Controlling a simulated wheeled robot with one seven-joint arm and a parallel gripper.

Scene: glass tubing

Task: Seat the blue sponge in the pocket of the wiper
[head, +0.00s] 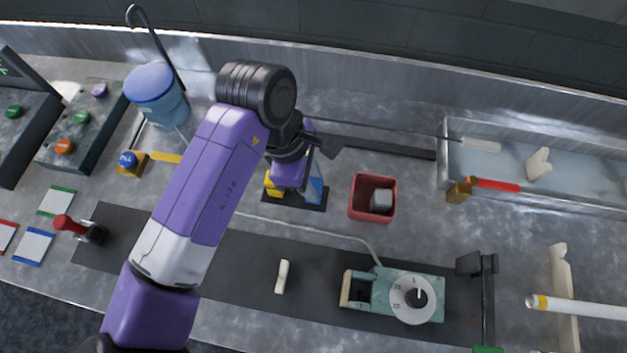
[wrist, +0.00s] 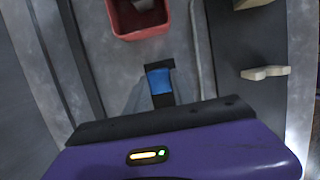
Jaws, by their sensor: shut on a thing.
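My gripper (head: 305,186) points down over a small black pad (head: 297,204), left of the red bin. It is shut on the blue sponge (wrist: 158,82), which shows between the grey fingers in the wrist view. In the head view a blue patch (head: 316,190) shows beside the fingers, partly hidden by them. I cannot tell whether the sponge still touches the pad. A teal unit (head: 379,289) with a dark square opening at its left end and a white dial lies at lower right. I cannot tell for certain which thing is the wiper.
A red bin (head: 358,211) holding a grey block stands right of my gripper. A yellow piece (head: 272,184) is beside the pad. A cream piece (head: 282,277) lies on the long dark mat. A metal trough (head: 464,187) is at right; bare bench lies between it and the bin.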

